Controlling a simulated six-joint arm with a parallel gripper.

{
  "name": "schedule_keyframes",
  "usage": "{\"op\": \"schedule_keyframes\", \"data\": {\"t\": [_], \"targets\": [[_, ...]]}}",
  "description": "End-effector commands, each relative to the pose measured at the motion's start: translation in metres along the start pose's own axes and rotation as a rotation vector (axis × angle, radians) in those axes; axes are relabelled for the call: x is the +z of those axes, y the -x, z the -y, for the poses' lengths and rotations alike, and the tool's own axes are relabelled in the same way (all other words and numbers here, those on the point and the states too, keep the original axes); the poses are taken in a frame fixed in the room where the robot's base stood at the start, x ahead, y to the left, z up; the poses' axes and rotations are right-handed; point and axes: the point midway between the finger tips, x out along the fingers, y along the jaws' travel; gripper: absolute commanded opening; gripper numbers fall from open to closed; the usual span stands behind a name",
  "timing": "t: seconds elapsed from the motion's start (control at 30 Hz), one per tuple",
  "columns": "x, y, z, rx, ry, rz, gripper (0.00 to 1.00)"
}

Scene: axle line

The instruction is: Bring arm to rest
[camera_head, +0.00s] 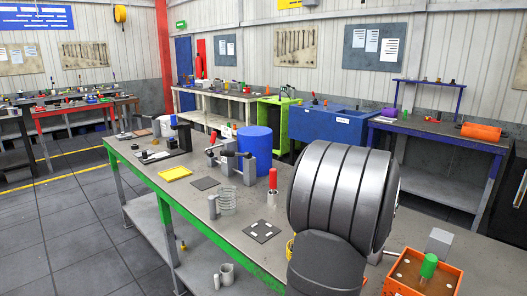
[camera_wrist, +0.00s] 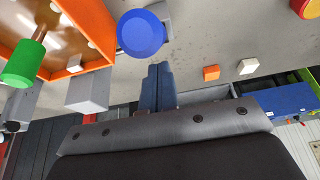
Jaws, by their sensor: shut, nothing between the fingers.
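My gripper (camera_wrist: 160,85) shows in the wrist view with its two blue fingers pressed together and nothing between them. It hangs over the grey bench top, and a round blue thing (camera_wrist: 140,33) lies just beyond the fingertips, to their left. In the head view my large dark grey arm links fill the right of the middle and hide part of the bench. The gripper itself is hidden there.
An orange box (camera_head: 394,286) holds a green-handled thing (camera_head: 428,265); a grey block (camera_head: 438,242) stands beside it. An orange cube (camera_wrist: 211,72) and white cube (camera_wrist: 248,66) lie right of my fingers.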

Motion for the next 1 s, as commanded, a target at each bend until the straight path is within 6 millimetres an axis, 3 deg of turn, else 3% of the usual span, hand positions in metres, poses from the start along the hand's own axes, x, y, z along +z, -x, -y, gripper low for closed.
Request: {"op": "schedule_keyframes", "data": {"t": [0.07, 0.4, 0.57, 0.97, 1.0], "targets": [[0.008, -0.013, 0.000, 0.001, 0.001, 0.003, 0.00], [-0.037, -0.013, 0.000, 0.000, -0.001, 0.000, 0.00], [-0.050, -0.015, 0.000, -0.001, -0.001, 0.000, 0.00], [-0.056, -0.017, 0.000, 0.000, 0.000, 0.000, 0.00], [-0.056, -0.017, 0.000, 0.000, 0.000, 0.000, 0.04]]}}
